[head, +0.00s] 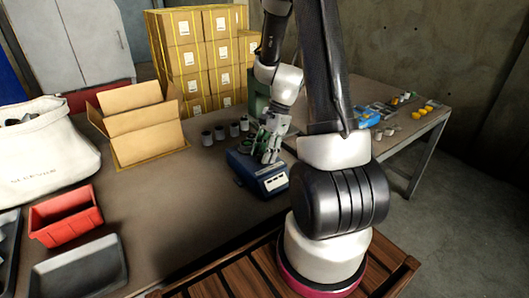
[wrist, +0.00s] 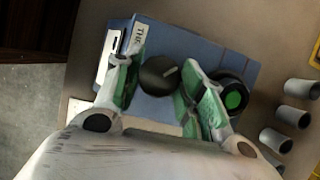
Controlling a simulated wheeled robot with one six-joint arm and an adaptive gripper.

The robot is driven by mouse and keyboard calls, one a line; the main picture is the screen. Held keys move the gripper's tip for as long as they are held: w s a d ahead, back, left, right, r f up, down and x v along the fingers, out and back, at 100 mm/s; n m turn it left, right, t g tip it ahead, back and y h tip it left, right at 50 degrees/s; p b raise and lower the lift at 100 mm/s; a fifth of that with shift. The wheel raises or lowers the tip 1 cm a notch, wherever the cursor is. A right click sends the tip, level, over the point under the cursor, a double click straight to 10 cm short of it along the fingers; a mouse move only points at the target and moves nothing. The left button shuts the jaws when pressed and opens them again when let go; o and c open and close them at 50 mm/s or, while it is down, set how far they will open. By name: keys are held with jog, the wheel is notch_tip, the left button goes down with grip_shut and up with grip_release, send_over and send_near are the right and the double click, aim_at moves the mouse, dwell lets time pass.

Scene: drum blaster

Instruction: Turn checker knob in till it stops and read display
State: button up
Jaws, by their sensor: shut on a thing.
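The checker is a blue box (head: 247,174) on the table, and its blue top (wrist: 190,45) shows in the wrist view. Its dark round knob (wrist: 158,75) stands on the top with a pale pointer mark. My gripper (wrist: 163,88) is shut on the knob, with one green-padded finger on each side; in the head view my gripper (head: 265,150) is over the box and hides the knob. The white display panel (head: 274,183) is on the box's front; its edge also shows in the wrist view (wrist: 108,58). Its reading is too small to make out.
A black round part with a green centre (wrist: 233,98) is beside my right finger. Several grey cylinders (head: 220,132) stand behind the box. An open carton (head: 140,125), a red bin (head: 66,215) and a white bag (head: 45,160) are to the left.

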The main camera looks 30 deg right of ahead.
dwell(0.3)
jog(key=o, duration=1)
jog(key=shift+r, duration=0.1)
jog(key=v, duration=1.1)
jog(key=shift+d+r, duration=0.25)
jog(key=shift+r, duration=0.05)
jog(key=shift+a, duration=0.1)
